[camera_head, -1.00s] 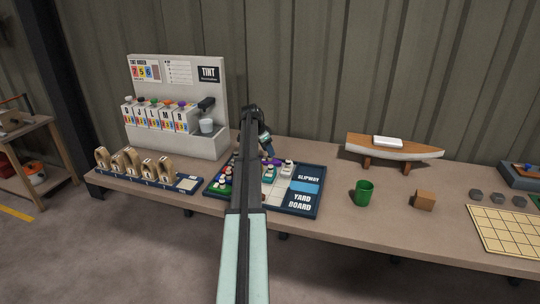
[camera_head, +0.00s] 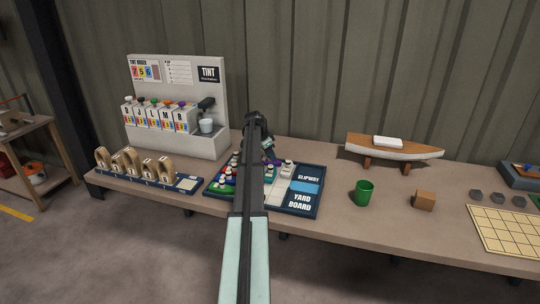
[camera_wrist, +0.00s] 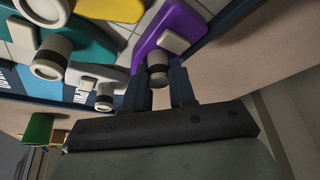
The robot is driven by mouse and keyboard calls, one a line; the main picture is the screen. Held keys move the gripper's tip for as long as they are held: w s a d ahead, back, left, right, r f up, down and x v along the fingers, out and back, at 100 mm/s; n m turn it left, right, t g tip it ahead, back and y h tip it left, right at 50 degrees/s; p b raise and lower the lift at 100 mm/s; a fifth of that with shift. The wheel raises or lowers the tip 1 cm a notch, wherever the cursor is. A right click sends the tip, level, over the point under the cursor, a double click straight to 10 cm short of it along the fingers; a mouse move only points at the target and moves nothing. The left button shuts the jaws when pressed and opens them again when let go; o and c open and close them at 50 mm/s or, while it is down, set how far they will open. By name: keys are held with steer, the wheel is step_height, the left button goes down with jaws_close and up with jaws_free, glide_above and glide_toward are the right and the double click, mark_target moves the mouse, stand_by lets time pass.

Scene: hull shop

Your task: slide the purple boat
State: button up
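The purple boat (camera_wrist: 178,22), with a pale cabin block and a grey funnel with a dark band, lies on the yard board (camera_head: 311,205). In the head view only a small part of the purple boat (camera_head: 275,161) shows beside my arm. My arm hides much of the board's middle in the head view.
Yellow (camera_wrist: 112,8), teal (camera_wrist: 85,45) and grey (camera_wrist: 100,78) boats lie close beside the purple one. The board's raised rim runs along its edge. The tint stand (camera_head: 180,85) is behind left, a green cup (camera_head: 363,193) to the right.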

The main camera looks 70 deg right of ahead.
jaws_close()
steer(key=w, duration=0.6)
steer(key=shift+w, duration=0.15)
steer(key=o, duration=0.6)
jaws_free()
steer(key=v, duration=1.3)
steer(key=shift+w+a+r, duration=0.1)
steer(key=shift+r, duration=0.3)
